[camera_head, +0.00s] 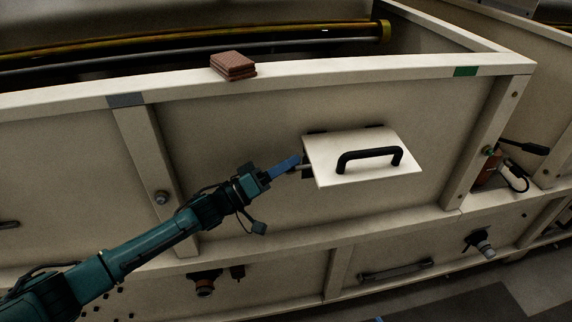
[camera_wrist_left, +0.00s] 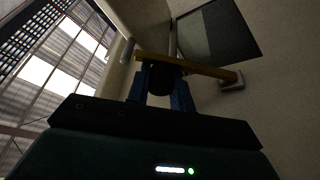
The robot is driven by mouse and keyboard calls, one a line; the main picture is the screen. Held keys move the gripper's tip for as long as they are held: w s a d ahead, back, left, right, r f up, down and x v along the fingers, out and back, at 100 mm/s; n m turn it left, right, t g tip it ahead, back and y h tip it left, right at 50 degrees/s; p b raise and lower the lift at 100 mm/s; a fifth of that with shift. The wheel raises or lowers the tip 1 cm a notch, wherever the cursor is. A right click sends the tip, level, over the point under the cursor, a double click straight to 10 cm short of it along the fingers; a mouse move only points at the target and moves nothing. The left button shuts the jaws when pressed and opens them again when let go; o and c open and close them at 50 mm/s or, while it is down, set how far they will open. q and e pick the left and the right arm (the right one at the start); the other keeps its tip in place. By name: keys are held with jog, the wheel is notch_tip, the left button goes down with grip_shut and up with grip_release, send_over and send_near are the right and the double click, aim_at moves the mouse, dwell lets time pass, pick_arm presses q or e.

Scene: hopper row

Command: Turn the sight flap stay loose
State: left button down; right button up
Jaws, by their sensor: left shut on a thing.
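The sight flap (camera_head: 335,172) is a pale panel with a black bar handle (camera_head: 370,155). It stands out from the hopper's front wall, swung up. My left gripper (camera_head: 298,161) is at the flap's left edge, with blue fingers shut on the stay. In the left wrist view the stay (camera_wrist_left: 210,70) is a yellow-brown bar crossing beyond the fingertips (camera_wrist_left: 162,88), with a dark knob (camera_wrist_left: 163,82) between them. In the head view the stay is mostly hidden by the fingers and flap. My right gripper is not in view.
A dark opening (camera_wrist_left: 225,35) shows in the wall in the wrist view. Brown blocks (camera_head: 232,65) lie on the hopper's top rim (camera_head: 330,66). A valve (camera_head: 203,284) and a grey handle (camera_head: 395,270) sit below. The space before the flap is clear.

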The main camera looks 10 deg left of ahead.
pick_arm(q)
jog(key=shift+f, duration=0.1)
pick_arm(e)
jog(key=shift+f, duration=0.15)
